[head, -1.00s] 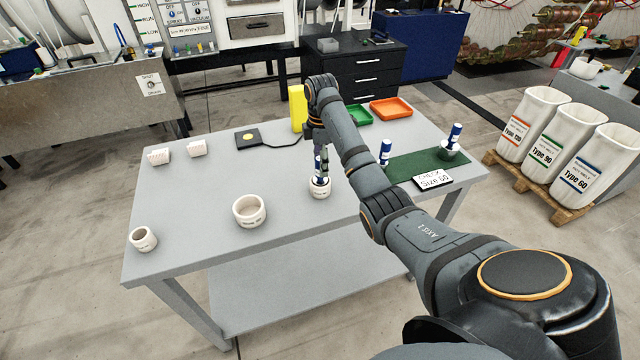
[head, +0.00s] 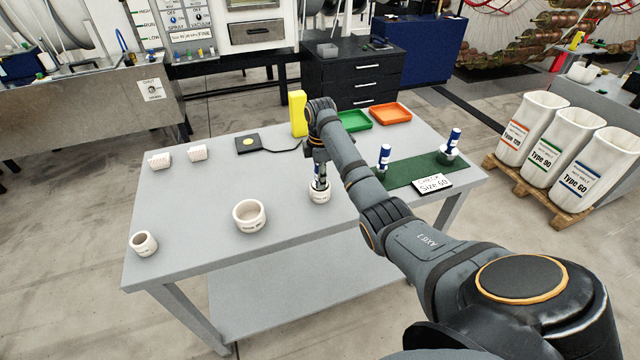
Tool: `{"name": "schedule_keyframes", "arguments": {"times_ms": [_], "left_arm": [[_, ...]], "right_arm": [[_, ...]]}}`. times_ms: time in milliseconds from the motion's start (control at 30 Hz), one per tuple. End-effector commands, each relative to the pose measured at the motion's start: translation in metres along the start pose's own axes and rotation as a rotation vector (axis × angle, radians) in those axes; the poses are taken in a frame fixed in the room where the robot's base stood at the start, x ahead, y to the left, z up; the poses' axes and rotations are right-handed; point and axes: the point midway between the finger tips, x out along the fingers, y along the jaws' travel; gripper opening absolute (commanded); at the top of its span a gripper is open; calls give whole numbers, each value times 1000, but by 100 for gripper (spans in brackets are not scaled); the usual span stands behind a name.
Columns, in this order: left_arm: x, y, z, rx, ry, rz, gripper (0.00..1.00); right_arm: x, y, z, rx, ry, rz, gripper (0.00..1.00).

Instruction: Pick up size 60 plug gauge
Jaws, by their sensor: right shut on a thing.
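My right gripper (head: 320,176) points down at the middle of the table. It is shut on a blue and white plug gauge (head: 316,184) that stands in a small white cup (head: 319,196). The fingers hide much of this gauge, and its size marking is too small to read. A second blue plug gauge (head: 384,155) stands upright by the left end of the green mat (head: 403,172). A third blue plug gauge (head: 453,139) is upright in a grey holder at the mat's right. A card (head: 432,184) reads "Size 60". My left gripper is out of view.
A larger white cup (head: 250,217) and another white cup (head: 144,243) stand to the left on the grey table (head: 200,225). Behind are a yellow block (head: 298,113), a black pad (head: 248,143), a green tray (head: 355,121) and an orange tray (head: 390,113). The left-middle tabletop is clear.

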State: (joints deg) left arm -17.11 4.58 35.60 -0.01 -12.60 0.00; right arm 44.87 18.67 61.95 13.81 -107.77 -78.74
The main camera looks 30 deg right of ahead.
Motion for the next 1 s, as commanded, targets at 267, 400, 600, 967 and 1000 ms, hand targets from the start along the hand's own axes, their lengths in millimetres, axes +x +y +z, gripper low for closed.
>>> {"name": "schedule_keyframes", "arguments": {"times_ms": [267,400,600,967,1000], "left_arm": [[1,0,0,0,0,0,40],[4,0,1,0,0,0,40],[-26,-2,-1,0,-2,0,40],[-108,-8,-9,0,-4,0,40],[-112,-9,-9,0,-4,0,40]], "right_arm": [[0,-1,0,0,-1,-3,0],[-17,0,0,0,0,1,0],[-85,0,0,1,-1,0,0],[-165,0,0,0,-1,-2,0],[-170,0,0,0,-1,-2,0]]}}
